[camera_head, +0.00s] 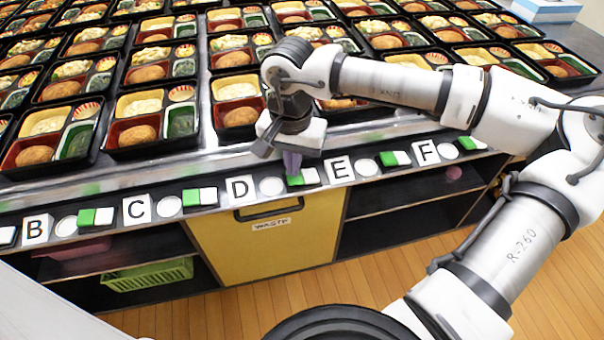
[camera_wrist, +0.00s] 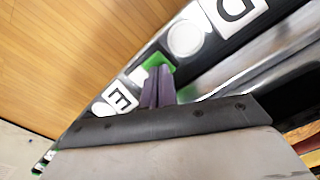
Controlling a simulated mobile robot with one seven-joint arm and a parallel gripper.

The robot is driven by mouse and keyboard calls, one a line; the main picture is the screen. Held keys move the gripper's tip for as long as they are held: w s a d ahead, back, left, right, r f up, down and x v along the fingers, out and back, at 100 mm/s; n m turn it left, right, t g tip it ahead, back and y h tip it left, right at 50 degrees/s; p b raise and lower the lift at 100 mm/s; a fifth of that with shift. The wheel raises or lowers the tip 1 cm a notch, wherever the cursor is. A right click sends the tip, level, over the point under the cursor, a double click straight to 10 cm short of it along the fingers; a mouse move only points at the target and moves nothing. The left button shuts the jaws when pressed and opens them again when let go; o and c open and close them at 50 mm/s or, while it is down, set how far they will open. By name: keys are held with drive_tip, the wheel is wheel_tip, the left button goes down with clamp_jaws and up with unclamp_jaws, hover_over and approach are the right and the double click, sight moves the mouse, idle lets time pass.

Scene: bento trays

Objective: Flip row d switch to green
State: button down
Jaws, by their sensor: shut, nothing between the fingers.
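The row D switch (camera_head: 310,177) is a small rocker between the round white disc (camera_head: 271,187) beside the D label (camera_head: 241,189) and the E label (camera_head: 338,169). Its left half shows green and its right half white. My gripper (camera_head: 292,168) has its purple fingers together, pointing down at the green half and partly covering it. In the wrist view the shut fingers (camera_wrist: 159,72) reach the switch (camera_wrist: 157,61), whose green end lies toward the D label (camera_wrist: 237,10). I cannot tell whether they touch it or which half is pressed down.
Other labelled switches, such as C's (camera_head: 200,197) and E's (camera_head: 395,158), line the counter's front edge. Rows of filled bento trays (camera_head: 155,125) stand behind. Below are a yellow waste panel (camera_head: 265,245) and a shelf with a green basket (camera_head: 148,275).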

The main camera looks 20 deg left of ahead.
drive_tip(key=shift+f+b, duration=0.55)
drive_tip(key=shift+f, duration=0.05)
idle(0.3)
drive_tip(key=shift+r+p, duration=2.1)
drive_tip(key=shift+r, duration=1.45)
